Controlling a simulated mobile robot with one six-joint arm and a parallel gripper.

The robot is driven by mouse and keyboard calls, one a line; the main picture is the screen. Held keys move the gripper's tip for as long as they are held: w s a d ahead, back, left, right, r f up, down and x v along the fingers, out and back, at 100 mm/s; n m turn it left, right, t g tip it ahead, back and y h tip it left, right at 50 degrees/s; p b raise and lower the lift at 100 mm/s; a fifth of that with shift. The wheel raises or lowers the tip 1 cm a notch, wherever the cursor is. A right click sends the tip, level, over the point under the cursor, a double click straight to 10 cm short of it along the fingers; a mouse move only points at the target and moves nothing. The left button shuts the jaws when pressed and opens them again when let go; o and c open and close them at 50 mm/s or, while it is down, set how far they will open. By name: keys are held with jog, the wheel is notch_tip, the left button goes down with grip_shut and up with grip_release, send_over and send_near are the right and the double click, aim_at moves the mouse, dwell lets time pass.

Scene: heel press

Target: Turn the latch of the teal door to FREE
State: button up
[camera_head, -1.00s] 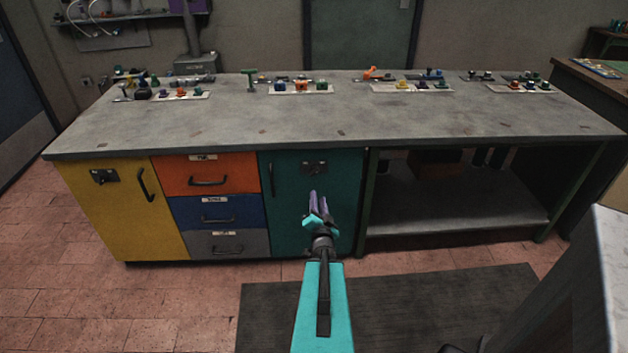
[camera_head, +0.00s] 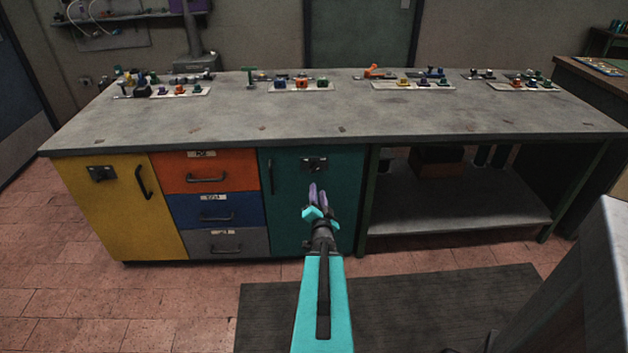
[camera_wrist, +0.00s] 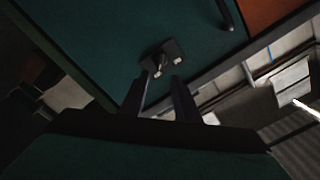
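The teal door (camera_head: 290,220) is in the middle of the bench front and looks closed. Its latch (camera_head: 314,165) is a small dark plate near the top of the door. In the wrist view the latch (camera_wrist: 162,58) shows light parts on its plate, just beyond my fingers. Its setting and any lettering are too small and dark to read. My gripper (camera_head: 316,188) is just below the latch in the head view. In the wrist view my gripper (camera_wrist: 159,84) is open, its fingers apart with nothing between them. Whether a finger touches the latch I cannot tell.
A dark handle (camera_head: 270,177) is on the door's left side. Left of it are orange, blue and grey drawers (camera_head: 212,210) and a yellow door (camera_head: 125,215) with its own latch. An open shelf (camera_head: 460,212) is to the right. Small parts stand on the bench top (camera_head: 330,120).

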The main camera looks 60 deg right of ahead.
aim_at(315, 171)
jog(key=shift+b+x, duration=2.05)
jog(key=shift+b, duration=1.7)
jog(key=shift+w+d+f+b, duration=0.15)
jog(key=shift+w+d+b, duration=0.1)
jog(key=shift+b, duration=0.6)
jog(key=d+b, duration=0.1)
jog(key=b, duration=0.2)
jog(key=shift+w+d+b, duration=0.1)
jog(key=shift+w+b, duration=0.25)
jog(key=shift+b, duration=0.05)
jog(key=shift+x, duration=2.8)
